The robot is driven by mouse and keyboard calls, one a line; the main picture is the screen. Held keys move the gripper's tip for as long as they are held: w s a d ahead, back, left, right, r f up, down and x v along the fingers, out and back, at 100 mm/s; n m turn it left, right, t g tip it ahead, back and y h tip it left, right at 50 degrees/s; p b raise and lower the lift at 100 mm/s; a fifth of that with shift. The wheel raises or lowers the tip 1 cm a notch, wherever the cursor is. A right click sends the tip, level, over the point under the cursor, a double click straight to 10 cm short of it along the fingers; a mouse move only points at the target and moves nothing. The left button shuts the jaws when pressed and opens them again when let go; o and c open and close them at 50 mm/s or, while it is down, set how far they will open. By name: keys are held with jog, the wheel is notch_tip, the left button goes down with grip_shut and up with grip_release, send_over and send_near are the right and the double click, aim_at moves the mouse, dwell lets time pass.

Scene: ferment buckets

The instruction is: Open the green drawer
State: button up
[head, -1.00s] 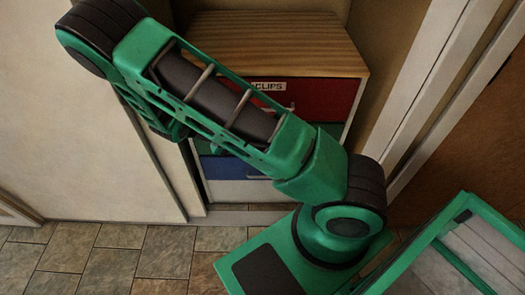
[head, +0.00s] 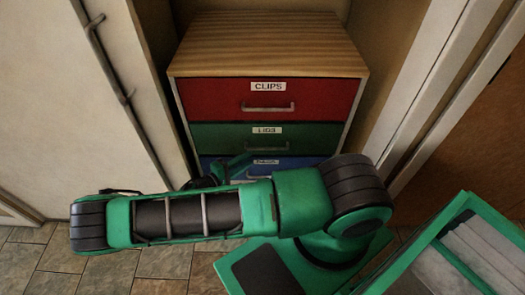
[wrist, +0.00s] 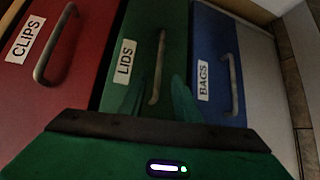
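The green drawer (head: 225,136), labelled LIDS, is the middle drawer of a wooden-topped cabinet and looks shut, flush with the red one. It also shows in the wrist view (wrist: 142,40), turned on its side. Its metal bar handle (wrist: 157,65) stands upright in that view; in the head view the handle (head: 268,148) is level. My gripper (wrist: 153,95) is open and empty, with its two green fingers apart and the handle's lower end showing between them. I cannot tell whether the fingers reach around the handle. In the head view my forearm mostly hides the gripper.
The red CLIPS drawer (head: 225,98) is above and the blue BAGS drawer (head: 305,162) below, both shut. The cabinet (head: 265,45) stands in a recess between a pale panel (head: 60,110) on the left and a white frame (head: 435,80) on the right. Tiled floor (head: 165,262) lies in front.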

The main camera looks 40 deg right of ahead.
jog(key=x, duration=0.9)
jog(key=shift+d, duration=0.4)
